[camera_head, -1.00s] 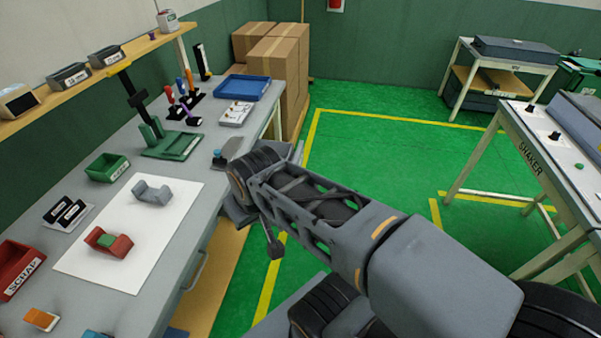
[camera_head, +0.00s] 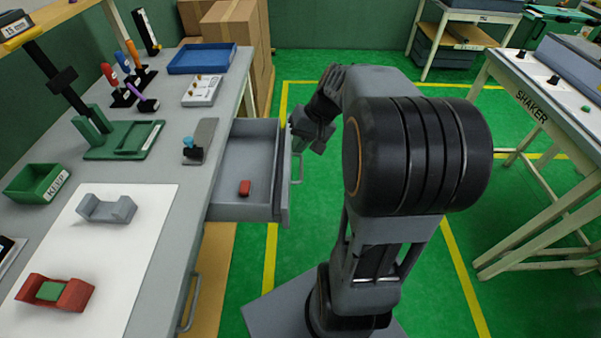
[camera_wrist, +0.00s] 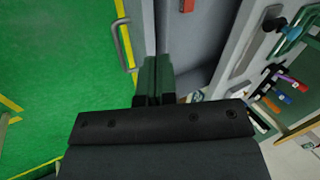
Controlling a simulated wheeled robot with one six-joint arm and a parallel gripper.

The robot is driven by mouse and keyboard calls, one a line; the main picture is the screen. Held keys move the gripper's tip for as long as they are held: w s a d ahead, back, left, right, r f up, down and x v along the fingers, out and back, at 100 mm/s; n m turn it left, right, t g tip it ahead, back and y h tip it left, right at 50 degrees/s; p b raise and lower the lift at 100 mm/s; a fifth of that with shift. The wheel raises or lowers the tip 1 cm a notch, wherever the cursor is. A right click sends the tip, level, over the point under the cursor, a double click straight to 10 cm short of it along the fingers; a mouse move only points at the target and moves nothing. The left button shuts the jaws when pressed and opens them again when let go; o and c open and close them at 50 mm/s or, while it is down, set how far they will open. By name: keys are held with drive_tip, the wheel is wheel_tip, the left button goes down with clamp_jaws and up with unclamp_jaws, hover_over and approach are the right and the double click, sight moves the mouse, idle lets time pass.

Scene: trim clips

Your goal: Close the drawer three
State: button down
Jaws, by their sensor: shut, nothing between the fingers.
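A grey drawer (camera_head: 240,188) stands pulled out from the workbench's right side, with a small red block (camera_head: 245,188) lying inside. Its front panel carries a bar handle (camera_head: 299,168); no number can be read on it. My gripper (camera_head: 297,130) is at the far end of the drawer front. In the wrist view my gripper (camera_wrist: 155,72) has its dark green fingers together and empty, overlapping the top of the drawer front. The handle (camera_wrist: 123,46) shows to their left and the drawer's inside (camera_wrist: 195,55) to their right. I cannot tell whether the fingers touch the panel.
The workbench (camera_head: 190,235) holds a blue tray (camera_head: 200,58), a green stand (camera_head: 120,140) and grey and red cradles. Another handle (camera_head: 190,305) is lower on the bench front. Cardboard boxes (camera_head: 235,30) stand behind.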

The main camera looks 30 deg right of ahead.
drive_tip(key=w+d+f+m+t+y+b, duration=0.25)
drive_tip(key=w+d+f+b, duration=0.2)
drive_tip(key=d+f, duration=0.5)
drive_tip(key=b+x, duration=0.1)
drive_tip(key=x, duration=0.7)
drive_tip(key=shift+w+a+y, duration=0.2)
drive_tip(key=shift+a+y, duration=0.15)
drive_tip(key=shift+f+n, duration=0.1)
drive_tip(key=shift+n, duration=0.15)
